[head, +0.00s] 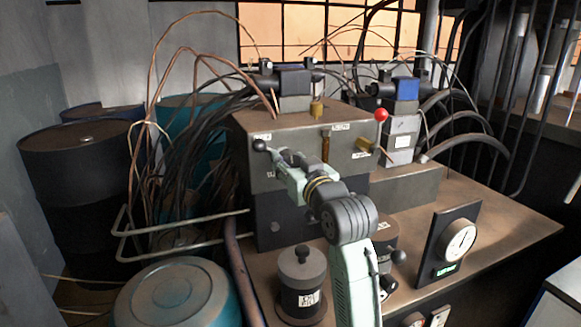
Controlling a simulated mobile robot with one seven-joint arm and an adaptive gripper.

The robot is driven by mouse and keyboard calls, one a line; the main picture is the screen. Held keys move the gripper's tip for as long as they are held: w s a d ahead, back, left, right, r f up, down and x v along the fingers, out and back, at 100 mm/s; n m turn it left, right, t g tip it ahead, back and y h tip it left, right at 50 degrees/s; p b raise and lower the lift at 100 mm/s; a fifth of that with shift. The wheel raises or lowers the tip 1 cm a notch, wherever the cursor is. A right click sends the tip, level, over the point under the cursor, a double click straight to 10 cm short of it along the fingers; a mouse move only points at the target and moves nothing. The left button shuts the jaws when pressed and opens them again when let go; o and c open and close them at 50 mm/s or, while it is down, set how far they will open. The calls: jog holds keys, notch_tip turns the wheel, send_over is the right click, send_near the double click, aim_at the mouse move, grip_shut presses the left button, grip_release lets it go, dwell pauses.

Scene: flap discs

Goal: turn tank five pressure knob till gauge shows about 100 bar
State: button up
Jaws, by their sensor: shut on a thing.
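A black-ball lever knob (260,145) sticks out at the left of the grey block's front, under a small white label. My gripper (277,151) is at this knob's short stem, shut on it as far as I can see; its fingers partly hide the contact. A round white gauge (460,240) on a dark upright panel stands at the right of the bench, with a green display (446,269) below it. Its needle reading is too small to tell. I cannot read the labels, so which knob belongs to tank five is unclear.
A red-ball lever (381,114) and a brass fitting (366,145) are on the block's right. A black cylinder (302,285) and another black-ball knob (398,256) stand in front on the bench. Hoses and drums crowd the left. The bench (510,222) is bare at far right.

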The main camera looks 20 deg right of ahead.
jog(key=n+b, duration=0.4)
jog(key=n, duration=0.2)
jog(key=shift+f+b, duration=0.2)
jog(key=shift+b, duration=0.1)
jog(key=n+b, duration=0.3)
jog(key=n, duration=0.3)
jog(key=shift+a+r+n+b, duration=0.1)
jog(key=shift+r+n+b, duration=0.05)
jog(key=shift+n+b, duration=0.2)
jog(key=o, duration=1.2)
jog(key=shift+c, duration=0.2)
jog(key=s, duration=1.2)
jog(key=shift+d, duration=0.25)
